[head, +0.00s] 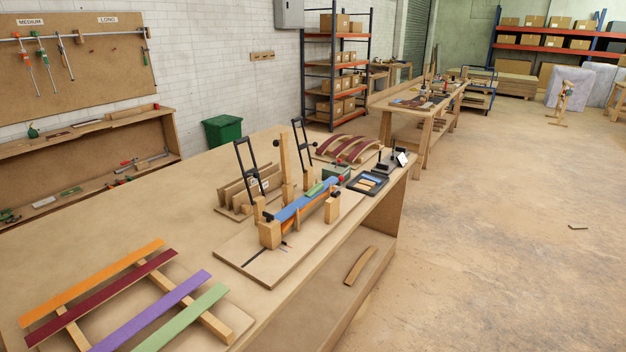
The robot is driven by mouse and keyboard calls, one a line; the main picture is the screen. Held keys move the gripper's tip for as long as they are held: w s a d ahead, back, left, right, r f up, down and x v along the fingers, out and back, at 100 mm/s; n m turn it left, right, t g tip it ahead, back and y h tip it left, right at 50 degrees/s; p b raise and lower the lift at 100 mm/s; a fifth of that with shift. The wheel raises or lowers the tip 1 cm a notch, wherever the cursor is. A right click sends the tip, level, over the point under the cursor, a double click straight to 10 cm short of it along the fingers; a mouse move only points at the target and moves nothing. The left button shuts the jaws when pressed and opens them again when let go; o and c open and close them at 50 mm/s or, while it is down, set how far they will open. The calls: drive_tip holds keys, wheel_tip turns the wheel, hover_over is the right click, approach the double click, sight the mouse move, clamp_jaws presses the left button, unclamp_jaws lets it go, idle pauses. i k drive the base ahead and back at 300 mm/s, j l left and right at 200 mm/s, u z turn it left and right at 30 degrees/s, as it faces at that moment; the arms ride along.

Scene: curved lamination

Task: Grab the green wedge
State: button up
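A small green piece (315,188) lies on top of the blue strip (296,205) in the clamping jig on the workbench. It looks like the green wedge, but it is too small to be sure of its shape. Wooden blocks and an upright post of the jig stand close around it. A long light green strip (185,317) lies flat at the front left, apart from the jig. My gripper is not in view.
The workbench (190,205) has bare room left of the jig. Two black-handled frames (248,165) and a black tray (368,183) stand near the jig. Curved red laminations (348,148) lie behind. Open floor (490,220) is on the right.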

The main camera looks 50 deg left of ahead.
sight(317, 188)
drive_tip(key=i+u, duration=0.3)
drive_tip(key=i, duration=0.5)
drive_tip(key=i+l+u, duration=0.1)
drive_tip(key=i+u, duration=0.15)
drive_tip(key=i, duration=0.55)
drive_tip(key=i+j+u, duration=0.1)
drive_tip(key=i+u, duration=0.2)
drive_tip(key=u, duration=0.15)
drive_tip(key=i+u, duration=0.25)
drive_tip(key=u, duration=0.2)
drive_tip(key=i+l+u, duration=0.15)
drive_tip(key=u, duration=0.3)
drive_tip(key=i+u, duration=0.75)
drive_tip(key=k, duration=0.1)
